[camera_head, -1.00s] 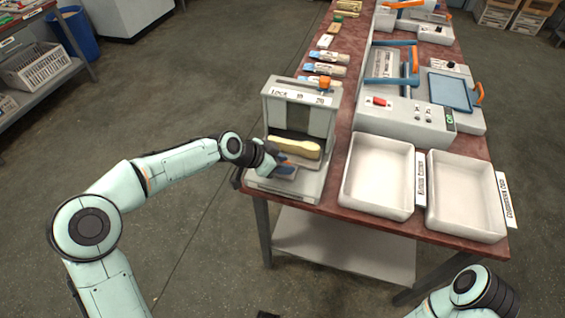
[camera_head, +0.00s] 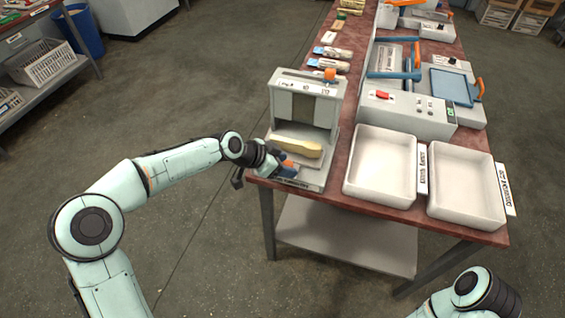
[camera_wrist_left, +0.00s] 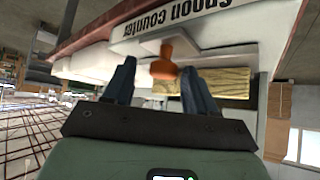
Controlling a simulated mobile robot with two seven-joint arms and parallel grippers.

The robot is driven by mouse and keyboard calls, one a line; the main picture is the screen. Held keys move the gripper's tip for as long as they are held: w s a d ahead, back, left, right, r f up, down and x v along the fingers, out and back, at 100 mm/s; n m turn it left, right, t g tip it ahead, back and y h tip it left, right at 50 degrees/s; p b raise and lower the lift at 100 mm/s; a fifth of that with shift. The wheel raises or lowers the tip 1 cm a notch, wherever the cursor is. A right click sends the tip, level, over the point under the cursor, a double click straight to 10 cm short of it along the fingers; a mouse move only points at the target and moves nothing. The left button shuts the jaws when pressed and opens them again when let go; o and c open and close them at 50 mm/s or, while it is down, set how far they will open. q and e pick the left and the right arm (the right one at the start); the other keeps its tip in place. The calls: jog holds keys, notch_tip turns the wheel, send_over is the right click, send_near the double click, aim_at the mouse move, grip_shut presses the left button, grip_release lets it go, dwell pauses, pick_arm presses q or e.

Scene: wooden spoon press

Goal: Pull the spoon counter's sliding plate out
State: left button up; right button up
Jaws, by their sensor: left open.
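The spoon counter (camera_head: 333,112) is a grey upright frame at the table's near left corner. Pale wooden spoons (camera_head: 298,147) lie in its lower opening; wood (camera_wrist_left: 225,82) also shows in the wrist view. An orange knob (camera_wrist_left: 167,62) stands at the counter's front, below its upside-down label in the wrist view. My left gripper (camera_head: 284,168) is open at the counter's front. In the wrist view its fingers (camera_wrist_left: 158,86) stand on either side of the knob, with visible gaps. I cannot make out the sliding plate's edges. My right gripper is out of the frames.
Two white trays (camera_head: 347,188) (camera_head: 432,204) stand right of the counter. Several wrapped packs (camera_head: 325,67) lie behind the counter. The floor left of the table is open.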

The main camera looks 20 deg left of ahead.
pick_arm(q)
jog(key=p+v, duration=0.1)
jog(key=v, duration=1.2)
jog(key=shift+r, duration=0.2)
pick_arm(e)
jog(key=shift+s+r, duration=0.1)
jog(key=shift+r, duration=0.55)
pick_arm(q)
jog(key=shift+a, duration=0.15)
